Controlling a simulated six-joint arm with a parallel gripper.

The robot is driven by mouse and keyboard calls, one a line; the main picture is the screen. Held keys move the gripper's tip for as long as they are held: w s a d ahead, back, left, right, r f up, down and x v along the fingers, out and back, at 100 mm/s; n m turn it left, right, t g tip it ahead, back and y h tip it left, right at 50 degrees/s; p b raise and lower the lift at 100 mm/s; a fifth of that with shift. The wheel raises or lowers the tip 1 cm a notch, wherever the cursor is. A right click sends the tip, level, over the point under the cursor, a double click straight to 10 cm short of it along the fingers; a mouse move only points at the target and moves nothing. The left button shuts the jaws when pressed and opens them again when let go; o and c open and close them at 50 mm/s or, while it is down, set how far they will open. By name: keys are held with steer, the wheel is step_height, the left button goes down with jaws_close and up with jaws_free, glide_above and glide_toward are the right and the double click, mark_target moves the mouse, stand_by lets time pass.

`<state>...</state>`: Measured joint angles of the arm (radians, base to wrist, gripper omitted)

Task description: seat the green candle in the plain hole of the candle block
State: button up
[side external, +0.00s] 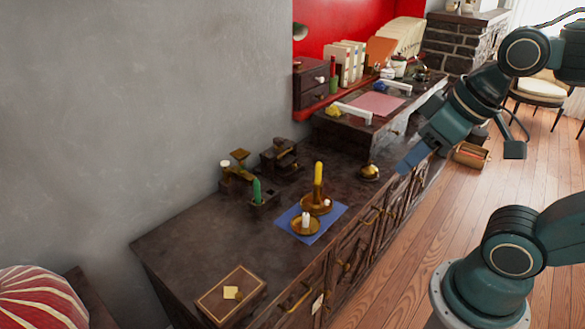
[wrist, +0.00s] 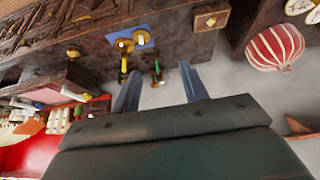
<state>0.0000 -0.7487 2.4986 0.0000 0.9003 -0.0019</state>
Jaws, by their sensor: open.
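The green candle (side external: 257,190) stands upright on the dark sideboard, at a small dark candle block (side external: 265,201). I cannot tell which hole it is in, or whether it is fully seated; the plain hole cannot be made out. My gripper (side external: 411,158) is open and empty, high to the right of the candle and well apart from it. In the wrist view the open fingers (wrist: 160,68) frame the small, distant green candle (wrist: 157,66).
Dark brass-topped objects (side external: 282,157) stand behind.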

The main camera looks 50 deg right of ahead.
steer(key=w+r+n+g, duration=0.1)
steer(key=w+r+n, duration=0.15)
steer(key=w, duration=0.45)
steer(key=w+r+n, duration=0.2)
steer(key=w+n, duration=0.1)
steer(key=w, duration=0.4)
steer(key=n+g, duration=0.5)
steer(key=n, duration=1)
glide_above(256, 179)
step_height(256, 179, down, 26)
steer(key=shift+s+a+f, duration=0.1)
steer(key=shift+f, duration=0.3)
steer(key=shift+f, duration=4.3)
